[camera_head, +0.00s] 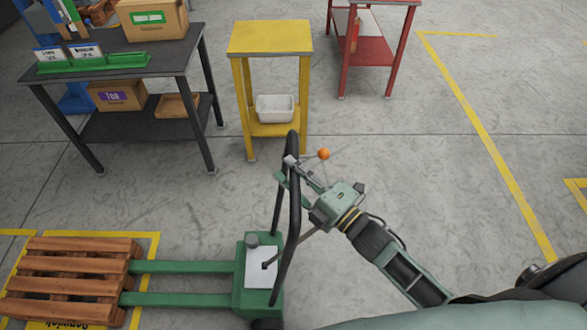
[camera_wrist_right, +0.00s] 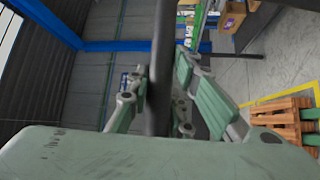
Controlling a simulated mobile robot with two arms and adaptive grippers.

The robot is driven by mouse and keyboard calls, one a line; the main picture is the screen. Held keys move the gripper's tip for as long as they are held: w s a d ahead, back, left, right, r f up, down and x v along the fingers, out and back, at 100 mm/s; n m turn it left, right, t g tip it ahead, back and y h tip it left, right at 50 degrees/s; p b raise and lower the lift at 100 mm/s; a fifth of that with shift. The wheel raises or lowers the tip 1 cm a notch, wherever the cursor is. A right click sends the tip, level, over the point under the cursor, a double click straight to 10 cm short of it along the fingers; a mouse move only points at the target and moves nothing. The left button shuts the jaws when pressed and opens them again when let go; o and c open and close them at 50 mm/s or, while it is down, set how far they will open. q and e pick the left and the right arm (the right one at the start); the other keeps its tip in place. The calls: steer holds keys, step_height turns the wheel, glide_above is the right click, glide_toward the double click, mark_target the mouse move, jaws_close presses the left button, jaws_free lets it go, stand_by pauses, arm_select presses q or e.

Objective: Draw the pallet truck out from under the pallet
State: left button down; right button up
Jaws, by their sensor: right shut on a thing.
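The green pallet truck (camera_head: 258,285) stands at the lower middle of the head view, its black loop handle (camera_head: 295,215) rising upright. Its two green forks (camera_head: 185,299) reach left to the wooden pallet (camera_head: 70,270). Long stretches of both forks are bare; whether their tips are still under the pallet's right edge is hard to tell. My right gripper (camera_head: 287,170) is shut on the handle near its top. In the wrist view the dark handle bar (camera_wrist_right: 160,60) runs between the fingers of the gripper (camera_wrist_right: 157,100). My left gripper is not in view.
The pallet lies in a yellow floor marking (camera_head: 150,245). Behind stand a dark table (camera_head: 120,70) with boxes, a yellow stand (camera_head: 270,38) with a white bin (camera_head: 275,108), and a red table (camera_head: 385,45). Floor to the right is clear. An orange ball (camera_head: 323,154) shows beside the gripper.

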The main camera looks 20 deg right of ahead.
jaws_close()
steer(key=shift+d+f, duration=0.1)
steer(key=shift+d, duration=0.45)
steer(key=s+d, duration=0.4)
steer(key=d, duration=0.9)
steer(key=shift+s+d+b, duration=0.2)
steer(key=shift+d+b, duration=0.15)
steer(key=o, duration=0.5)
jaws_free()
steer(key=shift+w+a, duration=0.15)
steer(key=o, duration=0.3)
steer(key=shift+s+d, duration=0.2)
steer(key=shift+d, duration=0.2)
